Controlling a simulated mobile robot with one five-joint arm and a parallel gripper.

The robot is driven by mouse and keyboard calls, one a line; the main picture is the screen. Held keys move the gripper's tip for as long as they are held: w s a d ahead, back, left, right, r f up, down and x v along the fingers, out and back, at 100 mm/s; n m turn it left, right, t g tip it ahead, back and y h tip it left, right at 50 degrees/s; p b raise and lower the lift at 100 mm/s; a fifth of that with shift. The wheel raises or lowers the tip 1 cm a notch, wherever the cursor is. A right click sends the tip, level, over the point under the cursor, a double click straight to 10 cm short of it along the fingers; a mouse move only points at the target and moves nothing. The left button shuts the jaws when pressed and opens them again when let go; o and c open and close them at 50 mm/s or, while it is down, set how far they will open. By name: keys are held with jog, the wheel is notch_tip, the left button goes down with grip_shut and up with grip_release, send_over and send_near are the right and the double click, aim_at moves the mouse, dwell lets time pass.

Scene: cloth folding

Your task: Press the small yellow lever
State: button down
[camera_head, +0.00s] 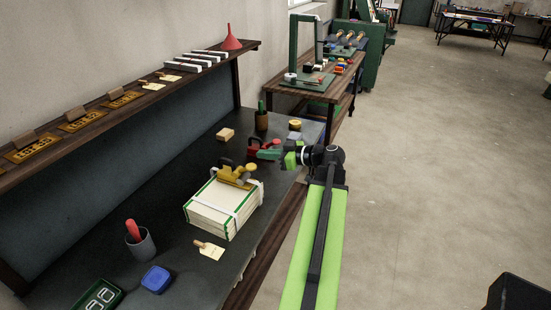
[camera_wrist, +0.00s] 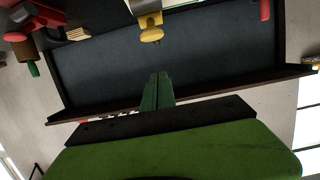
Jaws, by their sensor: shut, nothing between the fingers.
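A yellow lever device (camera_head: 237,174) sits on top of a white strapped stack (camera_head: 222,208) on the dark bench. Its rounded yellow end (camera_wrist: 151,34) shows at the top of the wrist view, beside a pale metal part. My gripper (camera_head: 261,154) reaches in from the right, beyond and to the right of the yellow device in the head view. Its dark green fingers (camera_wrist: 160,76) are shut and empty. In the wrist view they stand apart from the yellow end, which lies above their tips in the picture.
A red device (camera_head: 255,146) stands near my fingers. A wooden block (camera_head: 225,134), a brown pot (camera_head: 261,122) and a grey cup (camera_head: 141,244) stand on the bench (camera_head: 185,164). A shelf (camera_head: 120,112) runs along the wall.

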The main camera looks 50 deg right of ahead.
jog(key=x, duration=0.2)
jog(key=b+x, duration=0.1)
jog(key=x, duration=0.1)
jog(key=shift+f, duration=0.2)
jog(key=f+b, duration=0.3)
jog(key=shift+s+f, duration=0.25)
